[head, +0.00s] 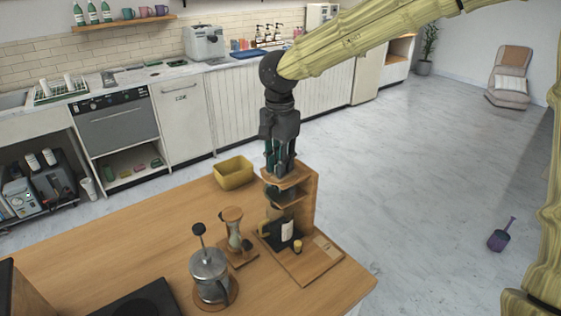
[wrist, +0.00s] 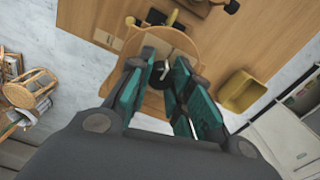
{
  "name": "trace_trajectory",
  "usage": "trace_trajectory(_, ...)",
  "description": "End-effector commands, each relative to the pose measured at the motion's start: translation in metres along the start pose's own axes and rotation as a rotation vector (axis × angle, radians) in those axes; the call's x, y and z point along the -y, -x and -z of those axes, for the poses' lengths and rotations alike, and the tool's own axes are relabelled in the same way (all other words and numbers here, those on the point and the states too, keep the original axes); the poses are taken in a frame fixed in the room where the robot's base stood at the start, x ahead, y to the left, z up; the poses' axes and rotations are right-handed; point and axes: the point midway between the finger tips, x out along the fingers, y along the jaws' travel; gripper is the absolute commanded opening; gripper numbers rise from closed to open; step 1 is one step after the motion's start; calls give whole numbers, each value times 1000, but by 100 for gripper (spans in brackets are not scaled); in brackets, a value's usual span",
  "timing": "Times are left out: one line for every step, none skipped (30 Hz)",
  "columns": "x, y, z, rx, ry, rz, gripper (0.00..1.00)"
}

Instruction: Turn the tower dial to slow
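The tower is a wooden stand with an upright back board (head: 310,205) and shelves, on the right end of the wooden counter. My gripper (head: 281,168) points down at its top shelf from above. In the wrist view my gripper's teal fingers (wrist: 165,68) are apart above the tower's rounded wooden top (wrist: 183,40). A small dark piece with a pale part, possibly the dial (wrist: 160,70), shows between the fingertips. I cannot tell whether the fingers touch it. No dial marking or setting is readable. A dark vessel with a white label (head: 287,231) stands low in the tower.
A yellow bin (head: 233,172) stands behind and left of the tower, and also shows in the wrist view (wrist: 241,91). A glass carafe with a wooden lid (head: 233,230) and a French press (head: 209,275) stand left of the tower.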

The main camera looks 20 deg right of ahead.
Motion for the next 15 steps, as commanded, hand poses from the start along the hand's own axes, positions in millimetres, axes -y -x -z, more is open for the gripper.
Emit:
trace_trajectory(0, 0, 0, 0, 0, 1, 0)
trace_trajectory(0, 0, 0, 0, 0, 1, 0)
trace_trajectory(0, 0, 0, 0, 0, 1, 0)
trace_trajectory(0, 0, 0, 0, -1, 1, 0)
trace_trajectory(0, 1, 0, 0, -1, 1, 0)
trace_trajectory(0, 1, 0, 0, -3, 1, 0)
trace_trajectory(0, 1, 0, 0, -6, 1, 0)
trace_trajectory(0, 1, 0, 0, -9, 1, 0)
trace_trajectory(0, 2, 0, 1, -16, 1, 0)
trace_trajectory(0, 2, 0, 1, -23, 1, 0)
trace_trajectory(0, 2, 0, 1, -31, 1, 0)
trace_trajectory(0, 3, 0, 1, -44, 1, 0)
trace_trajectory(0, 3, 0, 1, -56, 1, 0)
trace_trajectory(0, 3, 0, 2, -70, 1, 0)
trace_trajectory(0, 4, 0, 2, -91, 1, 0)
